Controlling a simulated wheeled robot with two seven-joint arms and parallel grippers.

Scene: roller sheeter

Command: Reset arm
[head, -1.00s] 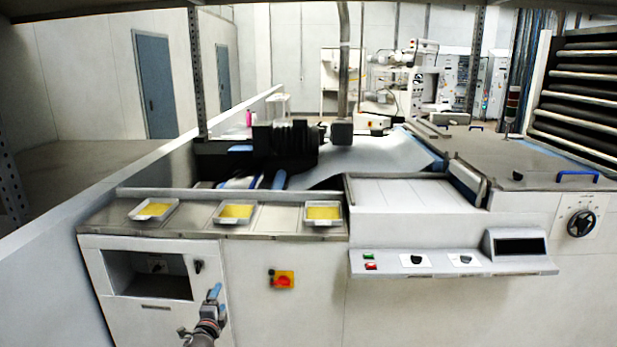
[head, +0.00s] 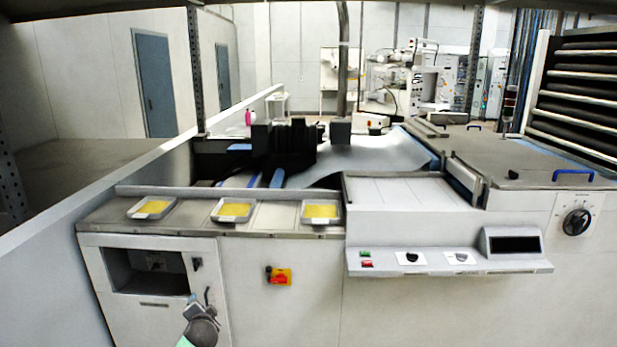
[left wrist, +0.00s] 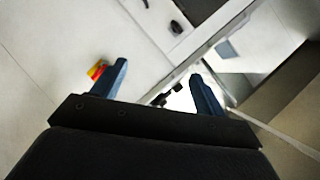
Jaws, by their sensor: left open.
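My left gripper (left wrist: 158,72) is open in the left wrist view, its two blue fingers apart with nothing held between them. In the head view my left arm's end (head: 201,325) shows at the bottom, in front of the white cabinet and below its open compartment (head: 150,272). The fingers are hard to make out there. My right gripper is not in view.
The red and yellow switch (head: 279,276) is on the machine front, right of my left arm; it also shows in the left wrist view (left wrist: 97,70). Three trays with yellow contents (head: 234,210) sit on the ledge above. A control shelf (head: 450,262) juts out at right.

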